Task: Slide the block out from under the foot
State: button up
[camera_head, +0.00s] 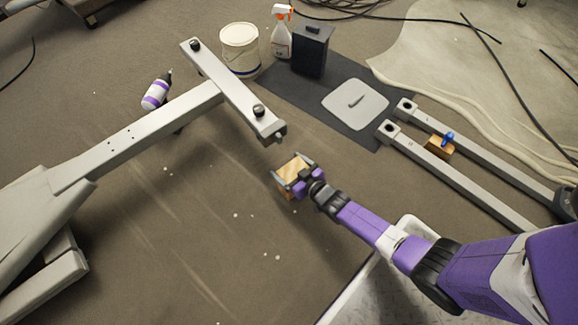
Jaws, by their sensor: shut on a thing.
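A light wooden block (291,168) is between the fingers of my gripper (293,174), which is shut on it. The block is near the middle of the view, apart from and just below the near end of a grey crossbar. The foot (281,131) shows as a dark piece under that end of the crossbar (228,92). No block shows under the foot from here. The underside of the crossbar is partly hidden.
A white bucket (240,50), a spray bottle (281,36) and a black box (311,51) stand behind the crossbar. A dark mat (285,92) holds a light plate (354,104). Grey rails (462,179) lie at right with another wooden block (439,147). Floor left of my gripper is clear.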

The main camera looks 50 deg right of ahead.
jog(key=o, duration=1.7)
jog(key=shift+s+r, duration=0.1)
jog(key=shift+s+d+r+p, duration=0.15)
jog(key=shift+s+p, duration=0.1)
jog(key=shift+p, duration=0.15)
jog(key=p+v, duration=0.5)
jog(key=v, duration=0.2)
jog(key=shift+s, duration=0.15)
